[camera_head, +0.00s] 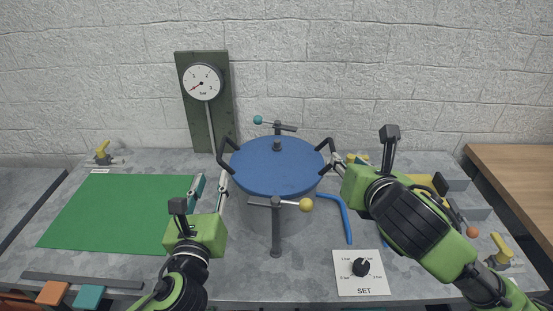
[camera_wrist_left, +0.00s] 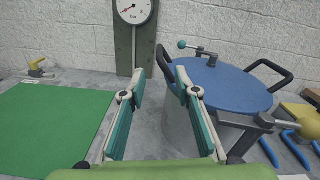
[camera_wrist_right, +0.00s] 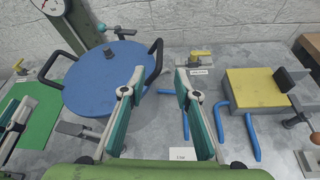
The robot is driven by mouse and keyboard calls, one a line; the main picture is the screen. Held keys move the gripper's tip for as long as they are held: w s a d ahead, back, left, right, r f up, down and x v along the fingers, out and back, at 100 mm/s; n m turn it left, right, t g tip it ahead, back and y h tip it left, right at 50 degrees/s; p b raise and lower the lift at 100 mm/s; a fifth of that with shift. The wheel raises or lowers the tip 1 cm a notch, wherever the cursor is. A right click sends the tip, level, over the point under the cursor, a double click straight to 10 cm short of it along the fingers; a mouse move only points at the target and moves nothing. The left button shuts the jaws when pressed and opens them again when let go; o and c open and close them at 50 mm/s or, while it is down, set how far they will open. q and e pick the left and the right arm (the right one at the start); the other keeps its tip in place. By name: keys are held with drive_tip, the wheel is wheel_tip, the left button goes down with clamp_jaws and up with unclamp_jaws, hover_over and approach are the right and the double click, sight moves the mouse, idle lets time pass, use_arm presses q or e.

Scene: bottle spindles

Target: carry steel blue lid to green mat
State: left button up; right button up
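The steel blue lid (camera_head: 277,166) sits flat on a grey pot (camera_head: 256,212). It has a central knob, a left black handle (camera_head: 226,154) and a right black handle (camera_head: 326,156). The green mat (camera_head: 118,213) lies bare at the left. My left gripper (camera_head: 208,188) is open and empty; in the left wrist view the left handle (camera_wrist_left: 165,62) shows beyond and between its fingertips. My right gripper (camera_head: 347,163) is open beside the right handle; in the right wrist view that handle (camera_wrist_right: 156,58) lies just ahead of its fingertips. I cannot tell whether either touches.
A front clamp bar with a yellow ball (camera_head: 306,204) and a rear one with a teal ball (camera_head: 258,119) run along the lid's rim. A gauge (camera_head: 203,82) stands behind. Blue hooked rods (camera_head: 346,222) and a dial panel (camera_head: 361,272) lie at right.

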sight(221, 145)
use_arm(q)
drive_tip(key=shift+s, duration=0.1)
use_arm(e)
drive_tip(key=shift+s, duration=0.15)
